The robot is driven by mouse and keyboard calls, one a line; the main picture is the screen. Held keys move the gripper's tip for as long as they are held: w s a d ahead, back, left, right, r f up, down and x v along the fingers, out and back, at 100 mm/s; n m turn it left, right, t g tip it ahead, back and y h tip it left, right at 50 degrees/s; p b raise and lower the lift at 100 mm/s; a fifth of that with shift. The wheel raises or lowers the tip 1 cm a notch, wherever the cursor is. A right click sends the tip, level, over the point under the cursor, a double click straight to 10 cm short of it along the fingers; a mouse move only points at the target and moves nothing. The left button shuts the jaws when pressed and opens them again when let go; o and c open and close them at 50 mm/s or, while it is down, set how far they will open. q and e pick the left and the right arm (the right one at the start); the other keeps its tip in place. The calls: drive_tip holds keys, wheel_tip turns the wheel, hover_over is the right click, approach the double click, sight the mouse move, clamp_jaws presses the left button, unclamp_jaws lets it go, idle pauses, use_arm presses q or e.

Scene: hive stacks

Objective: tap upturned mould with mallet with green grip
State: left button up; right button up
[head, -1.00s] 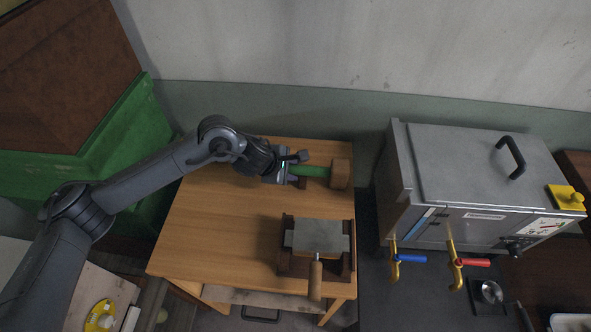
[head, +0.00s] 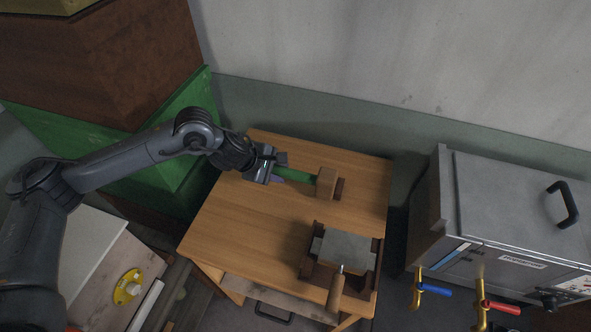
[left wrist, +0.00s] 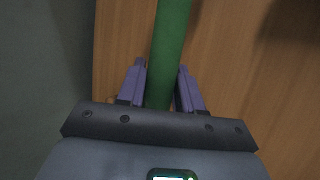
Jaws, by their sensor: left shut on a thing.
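The mallet has a green grip (head: 298,178) and a blocky wooden head (head: 326,183). My left gripper (head: 275,170) is shut on the green grip near its end, with the head pointing right, over the back part of the wooden table. In the left wrist view the green grip (left wrist: 170,45) runs between the two fingers (left wrist: 160,85). The gap between mallet and table is hard to judge. The grey metal mould (head: 345,250) lies at the table's front right on a dark wooden stand (head: 309,268), its wooden handle (head: 335,293) pointing forward. My right gripper is not in view.
The wooden table (head: 235,225) is bare at its left and middle. A metal tank (head: 510,215) with blue and red taps stands right of the table. Green and brown boxes (head: 175,165) stand behind my left arm.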

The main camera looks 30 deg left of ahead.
use_arm(q)
drive_tip(key=a, duration=0.1)
drive_tip(key=s+a, duration=0.1)
drive_tip(key=shift+s+a, duration=0.25)
drive_tip(key=shift+a, duration=0.15)
drive_tip(key=shift+s+a+r, duration=0.25)
drive_tip(key=shift+a+r, duration=0.05)
drive_tip(key=shift+a, duration=0.1)
drive_tip(key=shift+s+a+r+p, duration=0.1)
drive_tip(key=shift+a+r+p, duration=0.05)
drive_tip(key=shift+r+p, duration=1.55)
drive_tip(key=shift+r, duration=0.6)
